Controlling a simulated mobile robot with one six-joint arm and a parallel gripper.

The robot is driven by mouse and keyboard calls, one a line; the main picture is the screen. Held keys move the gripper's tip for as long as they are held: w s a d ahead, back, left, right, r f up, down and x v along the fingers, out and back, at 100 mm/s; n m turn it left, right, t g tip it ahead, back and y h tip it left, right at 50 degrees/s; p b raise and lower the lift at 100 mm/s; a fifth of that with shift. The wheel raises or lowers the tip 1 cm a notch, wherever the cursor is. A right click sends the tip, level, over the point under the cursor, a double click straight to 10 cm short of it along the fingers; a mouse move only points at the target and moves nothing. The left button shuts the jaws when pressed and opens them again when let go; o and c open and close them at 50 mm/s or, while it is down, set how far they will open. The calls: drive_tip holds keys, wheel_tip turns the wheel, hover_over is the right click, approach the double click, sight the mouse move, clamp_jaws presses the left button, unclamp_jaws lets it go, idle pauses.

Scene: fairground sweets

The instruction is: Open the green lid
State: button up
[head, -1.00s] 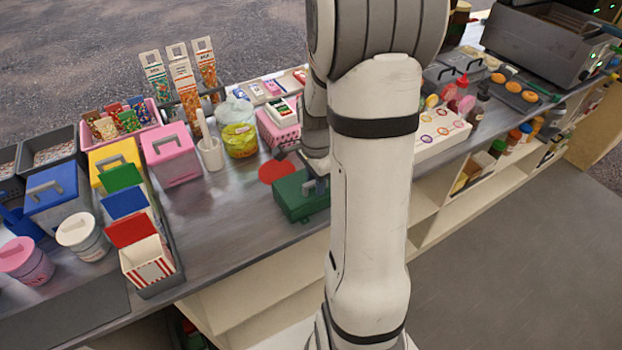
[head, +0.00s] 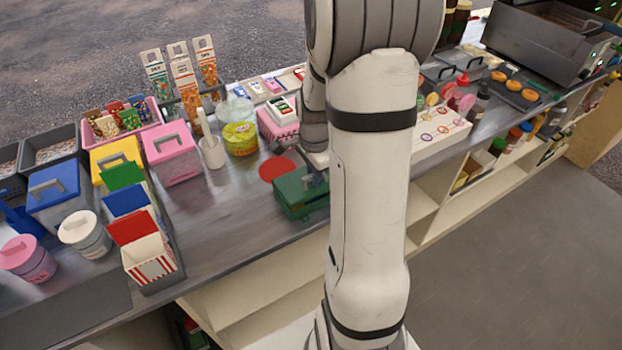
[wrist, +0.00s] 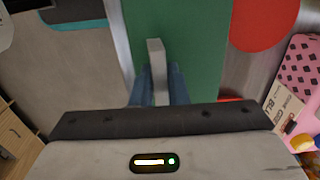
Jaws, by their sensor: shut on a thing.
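The green lid (head: 292,181) is on a dark green box (head: 298,212) on the metal counter, partly hidden behind my arm in the head view. A dark line shows between lid and box; I cannot tell how far the lid is raised. In the wrist view the green lid (wrist: 200,45) fills the upper middle, with its light grey handle (wrist: 156,58) on it. My gripper (wrist: 158,88) has its blue fingers on both sides of the handle and is shut on it. The gripper itself is mostly hidden in the head view.
A flat red disc (head: 276,169) lies behind the green box. A pink patterned box (head: 277,128) stands beyond it, and a yellow-green tub (head: 240,139) is to its left. A white tray (head: 440,137) is on the right. The counter left of the green box is clear.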

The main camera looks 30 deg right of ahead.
drive_tip(key=shift+w+r+p, duration=0.7)
drive_tip(key=shift+w+r, duration=0.45)
drive_tip(key=shift+r, duration=0.1)
drive_tip(key=shift+o, duration=0.2)
drive_tip(key=shift+w+a+r+p, duration=0.1)
drive_tip(key=shift+w+r+p, duration=0.2)
drive_tip(key=shift+w, duration=0.5)
drive_tip(key=shift+w+r+p, duration=0.25)
drive_tip(key=shift+w+r, duration=0.05)
drive_tip(key=shift+w, duration=1.6)
drive_tip(key=shift+w+a+f, duration=0.1)
drive_tip(key=shift+w+f, duration=0.05)
drive_tip(key=shift+w, duration=0.7)
drive_tip(key=shift+w+f, duration=0.1)
drive_tip(key=shift+w, duration=0.75)
drive_tip(key=shift+c, duration=0.5)
drive_tip(key=shift+w+f, duration=0.3)
drive_tip(key=shift+w, duration=0.3)
drive_tip(key=shift+w+f, duration=0.3)
drive_tip(key=shift+w, duration=0.3)
drive_tip(key=o, duration=0.7)
drive_tip(key=shift+s, duration=0.1)
wheel_tip(320, 180, up, 13)
drive_tip(key=p, duration=0.7)
drive_tip(key=shift+r+p, duration=0.1)
drive_tip(key=shift+p, duration=0.3)
